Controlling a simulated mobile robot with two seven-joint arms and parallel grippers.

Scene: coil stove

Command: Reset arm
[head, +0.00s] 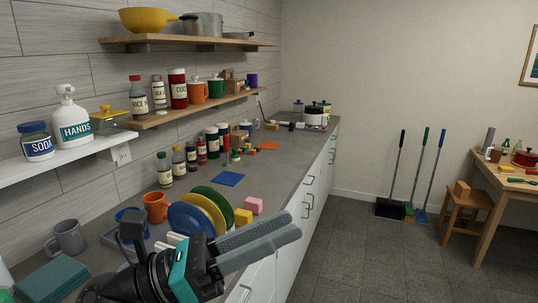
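My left gripper (293,225) reaches in at the bottom middle of the head view, with a black wrist and a teal band. Its two grey fingers point right and slightly up, past the front edge of the counter. The fingers lie side by side with no clear gap, and nothing shows between them. The wrist hides part of the dish rack area behind it. My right gripper is not in view.
Coloured plates (190,219), an orange mug (155,207) and a grey mug (68,238) stand near my wrist on the counter (268,172). A yellow block (243,217) and a pink block (253,205) lie close behind the fingers.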

